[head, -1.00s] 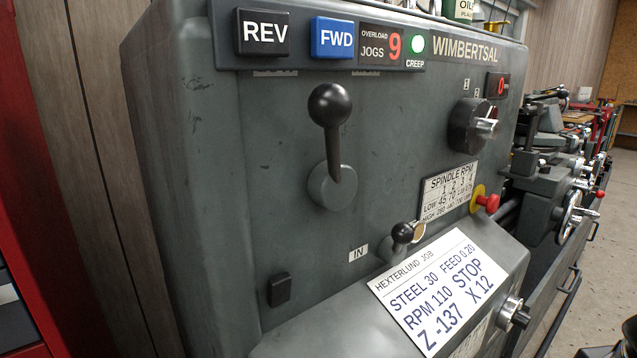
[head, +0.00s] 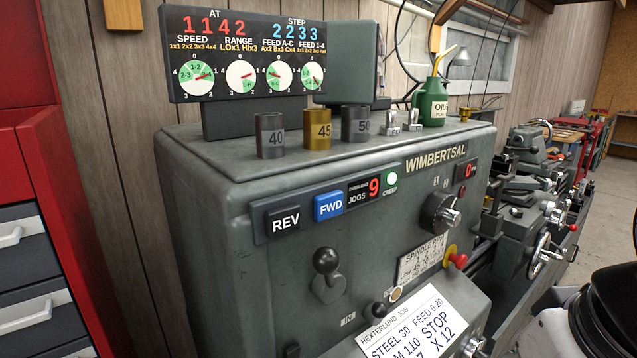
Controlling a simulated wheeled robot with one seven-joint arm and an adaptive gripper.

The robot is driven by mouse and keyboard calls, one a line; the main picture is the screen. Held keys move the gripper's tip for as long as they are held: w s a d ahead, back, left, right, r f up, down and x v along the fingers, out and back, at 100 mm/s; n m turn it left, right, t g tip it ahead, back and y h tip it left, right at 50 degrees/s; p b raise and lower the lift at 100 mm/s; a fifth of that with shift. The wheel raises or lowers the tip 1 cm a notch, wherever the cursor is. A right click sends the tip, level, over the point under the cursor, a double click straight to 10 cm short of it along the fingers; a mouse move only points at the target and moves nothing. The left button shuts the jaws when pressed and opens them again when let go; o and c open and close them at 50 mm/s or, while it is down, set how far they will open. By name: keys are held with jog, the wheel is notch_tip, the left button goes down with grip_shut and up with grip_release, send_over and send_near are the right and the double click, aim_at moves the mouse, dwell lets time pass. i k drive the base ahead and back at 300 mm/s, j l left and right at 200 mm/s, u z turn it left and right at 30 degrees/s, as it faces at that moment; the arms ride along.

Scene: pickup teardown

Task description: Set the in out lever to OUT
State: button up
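The grey lathe headstock (head: 215,235) fills the middle of the head view. A small lever with a black ball knob (head: 377,310) sits low on its front, to the right of a white IN label (head: 348,320). The job card partly covers the area around its base. No OUT label is readable, and I cannot tell which setting the lever is in. A larger lever with a black ball knob (head: 326,260) stands above and to the left. My gripper is not in view; a white and black part of my arm shows at the lower right.
A white job card (head: 410,330) leans on the sloped front beside the small lever. REV (head: 285,220) and FWD (head: 330,206) buttons, a rotary knob (head: 440,213) and a red stop button (head: 457,260) are nearby. A red cabinet (head: 55,165) stands at the left.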

aim_at(374, 313)
jog(key=j+z, duration=0.15)
jog(key=z, duration=0.2)
jog(key=k+j+z, duration=0.1)
jog(key=z, duration=0.25)
jog(key=j+z, duration=0.2)
jog(key=z, duration=0.15)
jog(key=k+j+z, duration=0.3)
jog(key=k+j, duration=0.35)
jog(key=k+j+z, duration=0.3)
jog(key=k+j, duration=0.25)
jog(key=k, duration=0.15)
jog(key=k+j, duration=0.3)
jog(key=k, duration=0.1)
